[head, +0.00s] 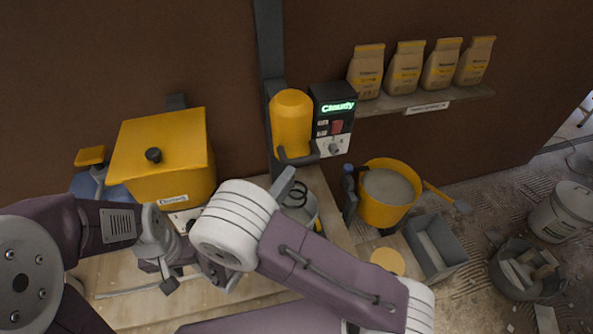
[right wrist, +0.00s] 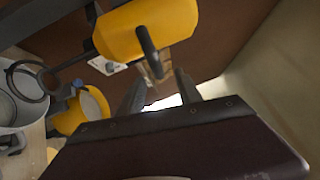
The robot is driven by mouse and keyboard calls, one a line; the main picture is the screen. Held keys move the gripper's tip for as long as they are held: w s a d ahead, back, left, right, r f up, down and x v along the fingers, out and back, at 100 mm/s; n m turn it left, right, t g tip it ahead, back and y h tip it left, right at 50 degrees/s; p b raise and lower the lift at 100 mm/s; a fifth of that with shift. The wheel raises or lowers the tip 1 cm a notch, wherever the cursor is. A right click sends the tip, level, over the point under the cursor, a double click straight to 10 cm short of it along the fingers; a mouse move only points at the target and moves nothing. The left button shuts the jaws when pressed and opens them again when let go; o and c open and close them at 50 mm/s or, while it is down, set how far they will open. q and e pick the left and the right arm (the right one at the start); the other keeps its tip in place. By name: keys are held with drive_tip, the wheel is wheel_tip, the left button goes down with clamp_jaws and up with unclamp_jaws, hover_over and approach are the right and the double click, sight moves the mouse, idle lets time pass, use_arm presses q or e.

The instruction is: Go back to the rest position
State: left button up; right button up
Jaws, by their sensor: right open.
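My left arm comes in from the left of the head view. Its gripper (head: 190,280) hangs low over the wooden bench top, partly overlapped by my right arm, and its jaw opening is unclear. My right arm reaches in from the lower right, and its white joint hides most of the right gripper. One dark finger (head: 283,183) shows beside the mixer. In the right wrist view the right gripper (right wrist: 158,88) has its two fingers apart with nothing seen between them. The yellow mixer body (right wrist: 147,28) is close beyond the fingers; it also shows in the head view (head: 291,118).
A metal pail (head: 307,214) with a whisk stands under the mixer, close to my right arm. A yellow lidded box (head: 163,150) stands left. A yellow bucket (head: 386,210) and grey tray (head: 436,248) are right. Bags (head: 405,68) line a wall shelf (head: 385,104).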

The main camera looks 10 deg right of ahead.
drive_tip(key=shift+s+a+f, duration=0.1)
drive_tip(key=shift+s+a, duration=0.35)
drive_tip(key=shift+s, duration=0.05)
